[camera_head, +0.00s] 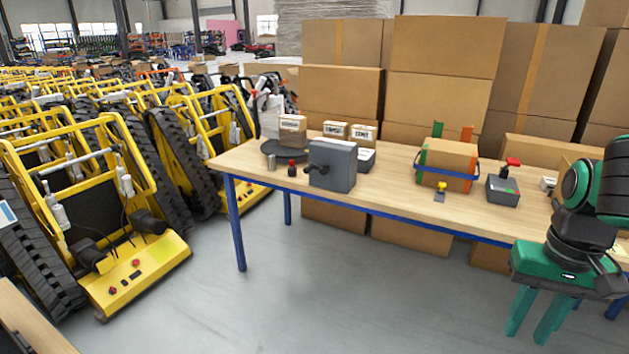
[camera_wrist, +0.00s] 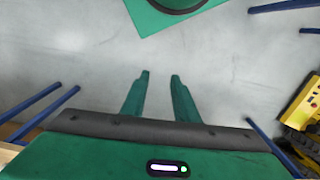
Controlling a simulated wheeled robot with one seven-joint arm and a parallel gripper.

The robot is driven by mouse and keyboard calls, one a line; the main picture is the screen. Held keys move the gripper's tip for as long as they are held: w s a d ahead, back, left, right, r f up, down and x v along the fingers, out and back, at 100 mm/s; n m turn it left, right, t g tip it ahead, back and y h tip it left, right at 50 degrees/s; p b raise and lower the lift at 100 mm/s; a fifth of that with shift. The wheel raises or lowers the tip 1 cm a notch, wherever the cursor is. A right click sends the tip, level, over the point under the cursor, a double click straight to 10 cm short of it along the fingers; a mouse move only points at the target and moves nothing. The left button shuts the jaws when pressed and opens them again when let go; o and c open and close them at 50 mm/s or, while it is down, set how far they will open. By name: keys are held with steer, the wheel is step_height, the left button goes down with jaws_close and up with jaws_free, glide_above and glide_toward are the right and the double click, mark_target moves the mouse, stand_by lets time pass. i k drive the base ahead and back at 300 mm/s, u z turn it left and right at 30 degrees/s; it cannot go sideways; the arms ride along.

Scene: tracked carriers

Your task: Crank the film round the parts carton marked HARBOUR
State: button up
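A small brown carton (camera_head: 292,138) with a white label stands on a dark round turntable (camera_head: 271,148) at the table's left end; its lettering is too small to read surely. Right of it is a grey box (camera_head: 340,160) with a dark crank handle (camera_head: 317,168) on its front-left side. Two more small labelled cartons, one on the left (camera_head: 334,131) and one on the right (camera_head: 364,135), stand behind the grey box. I cannot make out any film. My gripper (camera_head: 528,332) is open and empty, pointing down in front of the table's right part; its parted fingers show over bare floor in the wrist view (camera_wrist: 160,76).
The wooden table (camera_head: 395,185) has blue legs. On it are a blue-strapped carton (camera_head: 447,158) between green and orange corner pieces, a yellow-topped piece (camera_head: 440,190) and a grey red-handled device (camera_head: 503,188). Yellow tracked carriers (camera_head: 120,220) fill the left. Floor (camera_head: 340,280) before the table is clear.

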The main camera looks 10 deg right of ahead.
mark_target(324, 170)
steer(key=z, duration=0.2)
steer(key=k, duration=0.15)
steer(key=u, duration=0.7)
steer(key=i, duration=1.1)
steer(key=u, duration=0.05)
